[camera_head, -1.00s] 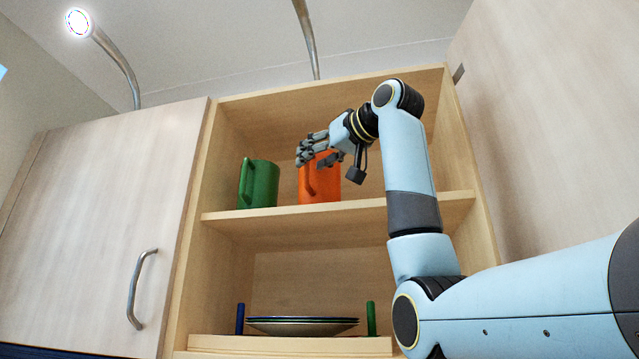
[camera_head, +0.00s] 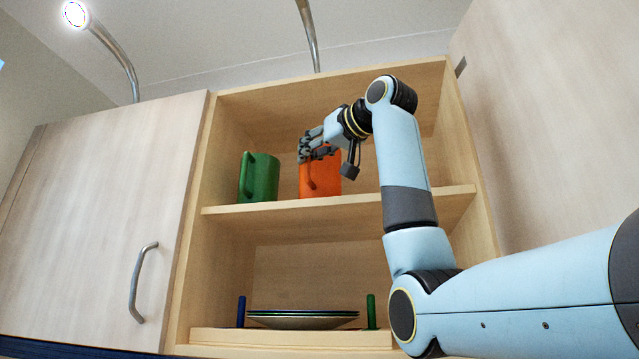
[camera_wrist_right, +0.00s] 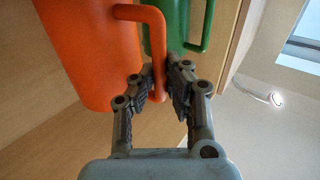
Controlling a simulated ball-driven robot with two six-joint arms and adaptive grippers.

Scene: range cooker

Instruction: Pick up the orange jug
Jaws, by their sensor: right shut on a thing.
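The orange jug (camera_head: 320,180) stands upright on the upper shelf of the open cupboard. My right gripper (camera_head: 313,150) is at the jug's upper front. In the right wrist view the orange jug (camera_wrist_right: 95,50) fills the upper left, and my right gripper (camera_wrist_right: 163,88) has its fingers closed on the lower part of the jug's handle (camera_wrist_right: 157,50). Part of the jug's top is hidden behind the gripper in the head view. My left gripper is not in view.
A green jug (camera_head: 259,178) stands close to the left of the orange one on the shelf (camera_head: 420,199). Plates (camera_head: 300,319) sit between a blue and a green peg on the lower level. A closed cabinet door (camera_head: 100,220) is at the left.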

